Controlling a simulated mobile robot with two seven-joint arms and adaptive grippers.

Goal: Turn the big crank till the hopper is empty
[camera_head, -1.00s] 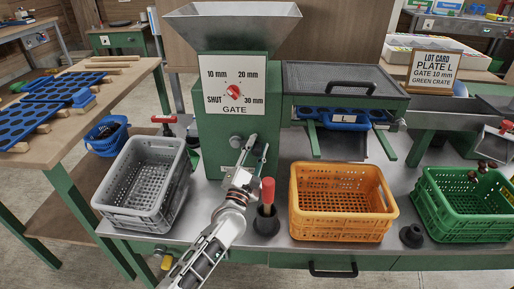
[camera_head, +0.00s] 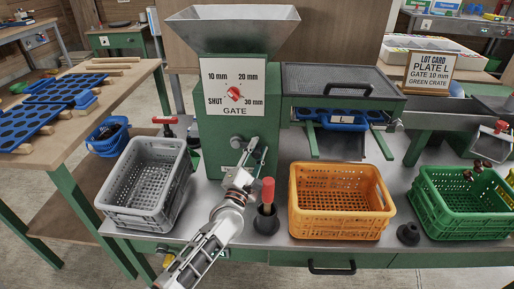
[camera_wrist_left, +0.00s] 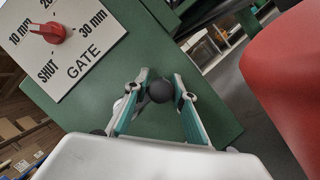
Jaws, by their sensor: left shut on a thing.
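The grey metal hopper (camera_head: 232,32) tops the green machine (camera_head: 222,152). Its inside is hidden from this angle. A white gate plate (camera_head: 215,75) carries a red dial (camera_head: 233,93); it also shows in the wrist view (camera_wrist_left: 57,32). My left gripper (camera_head: 250,150) is in front of the machine, below the plate. In the wrist view its fingers (camera_wrist_left: 160,84) are closed on a dark ball knob (camera_wrist_left: 160,93). A red upright grip (camera_head: 268,189) stands on a black base just right of my gripper. I cannot tell which part is the big crank. My right gripper is out of view.
A grey crate (camera_head: 147,216) stands left, an empty orange crate (camera_head: 340,230) right of centre. A green crate (camera_head: 470,228) at far right has several dark brown round things at its back. A sieve (camera_head: 345,78) sits above a blue tray marked L (camera_head: 343,122).

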